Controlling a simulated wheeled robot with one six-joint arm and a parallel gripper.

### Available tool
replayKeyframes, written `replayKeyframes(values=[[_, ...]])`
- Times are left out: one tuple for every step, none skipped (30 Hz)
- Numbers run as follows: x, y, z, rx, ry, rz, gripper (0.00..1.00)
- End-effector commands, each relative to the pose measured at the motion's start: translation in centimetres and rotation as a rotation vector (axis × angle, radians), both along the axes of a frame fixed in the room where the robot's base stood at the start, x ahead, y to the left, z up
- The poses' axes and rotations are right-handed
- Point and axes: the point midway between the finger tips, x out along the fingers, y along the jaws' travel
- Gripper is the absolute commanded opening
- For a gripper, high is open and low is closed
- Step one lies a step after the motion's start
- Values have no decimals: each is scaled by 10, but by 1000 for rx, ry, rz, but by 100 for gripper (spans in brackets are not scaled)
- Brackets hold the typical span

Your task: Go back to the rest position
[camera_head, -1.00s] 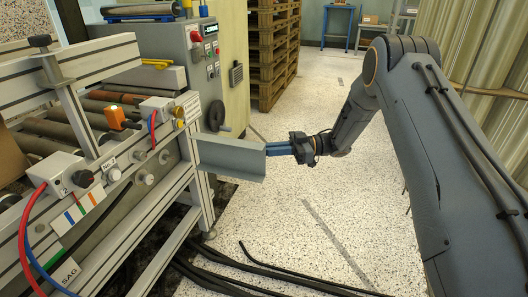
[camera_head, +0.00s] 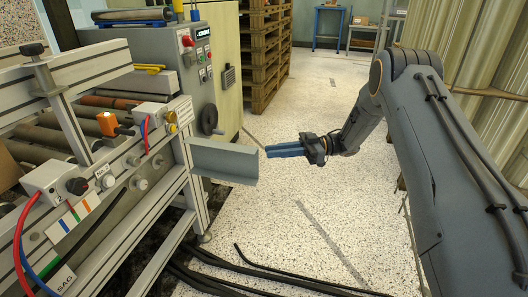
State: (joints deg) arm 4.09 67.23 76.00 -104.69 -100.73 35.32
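My gripper (camera_head: 268,152), with long blue fingers, is held over the speckled floor in the middle of the picture. It points left, toward a grey angled metal plate (camera_head: 222,162) fixed at the end of the conveyor frame. A narrow gap shows between the fingertips and the plate's right edge. The fingers lie close together and are seen from the side, so their opening is unclear. Nothing shows held at the tips. My arm reaches in from the right.
The roller conveyor (camera_head: 60,135) with its control boxes and hoses fills the left. A grey control cabinet (camera_head: 170,55) stands behind it. Stacked wooden pallets (camera_head: 268,60) and a blue table (camera_head: 332,9) are at the back. Black cables (camera_head: 270,277) lie on the floor. The middle floor is clear.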

Motion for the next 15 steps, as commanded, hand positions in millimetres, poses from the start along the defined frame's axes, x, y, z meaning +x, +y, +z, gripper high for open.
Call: replayKeyframes(values=[[2, -5, 1, 0, -1, -1, 15], [2, -7, 0, 1, -1, 0, 15], [2, -10, 0, 1, 0, 0, 15], [3, -11, 0, 1, 0, 0, 15], [3, -12, 0, 1, 0, 0, 15], [3, -13, 0, 0, 0, 0, 15], [3, -13, 0, 0, 1, 0, 15], [3, -13, 0, 0, 1, 0, 15], [3, -13, 0, 0, 1, 0, 15], [3, -13, 0, 0, 1, 0, 15], [3, -13, 0, 0, 1, 0, 15], [3, -13, 0, 0, 1, 0, 15], [3, -13, 0, 0, 0, 0, 15], [3, -13, 0, 0, 0, -1, 15], [5, -10, 2, -2, -5, -6, 15]])
